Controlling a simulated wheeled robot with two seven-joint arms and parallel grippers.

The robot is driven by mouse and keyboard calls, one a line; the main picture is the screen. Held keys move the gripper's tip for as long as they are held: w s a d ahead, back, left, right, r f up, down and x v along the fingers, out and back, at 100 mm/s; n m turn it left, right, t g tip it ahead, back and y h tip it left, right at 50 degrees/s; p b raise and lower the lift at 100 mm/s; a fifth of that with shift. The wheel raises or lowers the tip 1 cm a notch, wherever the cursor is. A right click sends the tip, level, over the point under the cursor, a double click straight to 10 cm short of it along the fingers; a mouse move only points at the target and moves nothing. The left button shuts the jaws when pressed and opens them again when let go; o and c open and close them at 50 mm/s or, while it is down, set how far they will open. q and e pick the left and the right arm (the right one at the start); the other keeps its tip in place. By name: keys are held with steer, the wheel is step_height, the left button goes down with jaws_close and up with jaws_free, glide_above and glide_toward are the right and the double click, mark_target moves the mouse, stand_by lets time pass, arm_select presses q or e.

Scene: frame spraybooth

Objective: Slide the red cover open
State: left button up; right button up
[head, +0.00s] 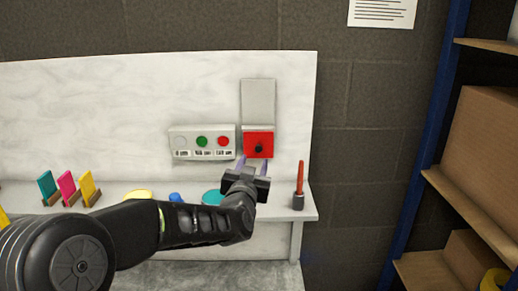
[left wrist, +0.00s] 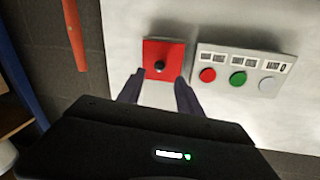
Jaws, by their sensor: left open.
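The red cover (head: 252,149) is a red square plate with a black knob (head: 259,148), on the white back panel below a grey plate (head: 258,100). In the left wrist view the red cover (left wrist: 171,54) and its knob (left wrist: 159,66) show just beyond my fingertips. My left gripper (head: 254,163) is open, its fingers just below the cover in the head view. In the left wrist view the gripper (left wrist: 157,88) has its two fingers apart with nothing between them; I cannot tell whether they touch the cover. My right gripper is in neither view.
A button box (head: 203,143) with grey, green and red buttons is left of the cover. A red-handled tool stands in a dark holder (head: 298,201) at the shelf's right end. Coloured cards (head: 67,185) stand at left. A blue-framed rack (head: 424,150) with cardboard boxes is at right.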

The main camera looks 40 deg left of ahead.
mark_target(258, 150)
arm_select(q)
steer(key=shift+p+x, duration=0.8)
steer(key=shift+x, duration=3.05)
jaws_close()
